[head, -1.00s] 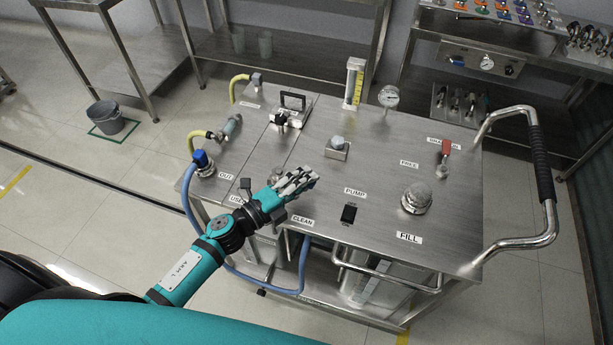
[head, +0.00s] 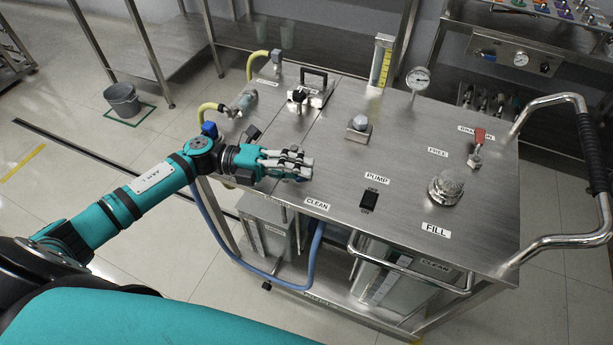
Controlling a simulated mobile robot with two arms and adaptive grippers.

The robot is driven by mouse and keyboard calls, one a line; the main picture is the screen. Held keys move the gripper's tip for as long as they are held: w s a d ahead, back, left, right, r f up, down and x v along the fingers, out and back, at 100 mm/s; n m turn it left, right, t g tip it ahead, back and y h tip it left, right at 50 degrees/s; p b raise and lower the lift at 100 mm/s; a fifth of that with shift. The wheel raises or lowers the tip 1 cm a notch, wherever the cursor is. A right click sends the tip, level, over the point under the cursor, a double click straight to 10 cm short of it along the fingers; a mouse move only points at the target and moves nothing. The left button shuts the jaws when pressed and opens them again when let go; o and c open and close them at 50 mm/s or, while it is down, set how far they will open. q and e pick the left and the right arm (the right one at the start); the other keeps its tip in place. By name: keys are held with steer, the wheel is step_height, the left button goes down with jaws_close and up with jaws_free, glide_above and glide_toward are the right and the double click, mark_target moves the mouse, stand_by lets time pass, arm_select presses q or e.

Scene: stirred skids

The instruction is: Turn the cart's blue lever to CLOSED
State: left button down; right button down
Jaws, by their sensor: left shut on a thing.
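A blue handle (head: 209,130) shows at the left edge of the cart top (head: 330,160). My left wrist partly covers it, so I cannot read its position. My left gripper (head: 304,166) is over the front left of the cart top, behind the CLEAN label (head: 317,204). Its fingers point right, to the right of the blue handle and apart from it. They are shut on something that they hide. A small dark grey part (head: 252,133) shows just behind my gripper. My right gripper is out of view.
A red lever (head: 479,136) and a round filler cap (head: 446,187) are on the cart's right side. A black switch (head: 369,199) is by the PUMP label. A blue hose (head: 211,222) hangs at the front left. A bucket (head: 122,100) stands on the floor.

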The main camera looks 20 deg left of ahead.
arm_select(q)
steer(key=shift+s+a+f+m+g+b, duration=0.15)
steer(key=shift+a+m+g+b, duration=0.15)
steer(key=shift+m+g+b, duration=0.4)
steer(key=c, duration=1.3)
jaws_free()
steer(key=a, duration=0.8)
steer(key=s+a, duration=0.1)
steer(key=a, duration=0.3)
steer(key=shift+s, duration=0.1)
